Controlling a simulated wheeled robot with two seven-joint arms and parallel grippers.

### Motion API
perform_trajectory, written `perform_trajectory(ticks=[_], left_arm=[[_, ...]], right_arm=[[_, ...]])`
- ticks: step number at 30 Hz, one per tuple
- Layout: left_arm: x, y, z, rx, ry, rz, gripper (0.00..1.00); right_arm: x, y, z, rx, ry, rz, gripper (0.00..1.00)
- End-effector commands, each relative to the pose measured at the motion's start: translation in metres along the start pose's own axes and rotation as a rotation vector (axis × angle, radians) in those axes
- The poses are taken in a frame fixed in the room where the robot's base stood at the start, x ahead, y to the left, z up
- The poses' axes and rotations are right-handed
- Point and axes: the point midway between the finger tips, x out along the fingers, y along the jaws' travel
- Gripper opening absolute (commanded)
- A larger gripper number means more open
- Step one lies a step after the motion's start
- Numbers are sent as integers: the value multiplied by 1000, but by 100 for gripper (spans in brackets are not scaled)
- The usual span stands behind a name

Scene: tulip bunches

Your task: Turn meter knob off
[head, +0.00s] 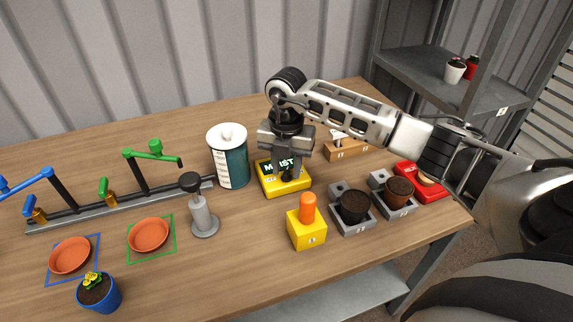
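The meter (270,186) is a yellow box with a dark display reading "MOIST", partly covered by my gripper. Its small black knob (289,174) shows on the right of the top face, right below my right gripper (289,168). The gripper points down over the knob, with its fingers on either side of it or very close. I cannot tell whether they touch the knob or how far they are closed. My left gripper is not in view.
A teal canister (232,165) stands close left of the meter. A yellow block with an orange peg (307,230) is in front. Pots in grey holders (352,208), a red box (420,183) and a wooden block (347,150) are to the right. Front-left table is clearer.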

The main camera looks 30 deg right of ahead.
Motion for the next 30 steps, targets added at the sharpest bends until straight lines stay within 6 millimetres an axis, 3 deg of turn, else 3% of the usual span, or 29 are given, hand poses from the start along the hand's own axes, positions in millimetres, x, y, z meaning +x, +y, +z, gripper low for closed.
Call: perform_trajectory(ticks=[8,9,12,13,23,30], left_arm=[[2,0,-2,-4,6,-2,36],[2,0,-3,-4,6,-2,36],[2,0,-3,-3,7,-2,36],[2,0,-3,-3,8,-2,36],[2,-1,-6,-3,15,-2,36],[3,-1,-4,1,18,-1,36]], right_arm=[[3,0,0,0,0,0,33],[2,0,0,0,0,0,30],[2,0,0,0,1,0,2],[2,0,0,0,1,0,0],[2,0,0,-20,1,0,0],[3,0,0,-131,1,0,0]])
